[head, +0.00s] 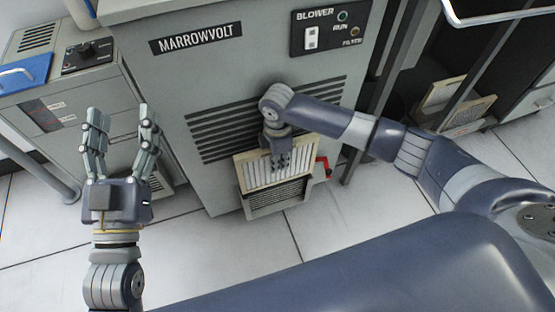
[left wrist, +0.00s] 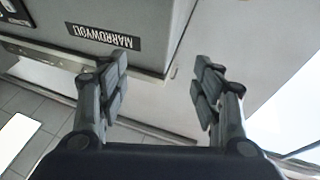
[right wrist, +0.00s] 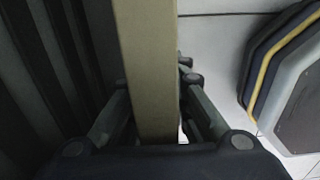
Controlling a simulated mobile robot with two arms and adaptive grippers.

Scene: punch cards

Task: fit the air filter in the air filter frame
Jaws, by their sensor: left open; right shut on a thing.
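The air filter (head: 262,176), a pleated white panel with a tan border, is in my right gripper (head: 280,160) at the low front of the grey cabinet. In the right wrist view the filter's tan edge (right wrist: 148,60) runs between the fingers of my right gripper (right wrist: 158,115). The air filter frame (head: 279,200) shows just below and behind the filter, its upper part hidden by it. I cannot tell whether the filter touches the frame. My left gripper (head: 121,130) is open and empty, left of the cabinet front; it also shows open in the left wrist view (left wrist: 160,85).
The grey MARROWVOLT cabinet (head: 190,85) has vent slots and a blower panel (head: 325,30). A red handle (head: 321,168) sticks out right of the filter. Another tan-edged panel (head: 468,112) stands at the right by a rack. A smaller grey unit (head: 75,105) stands left.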

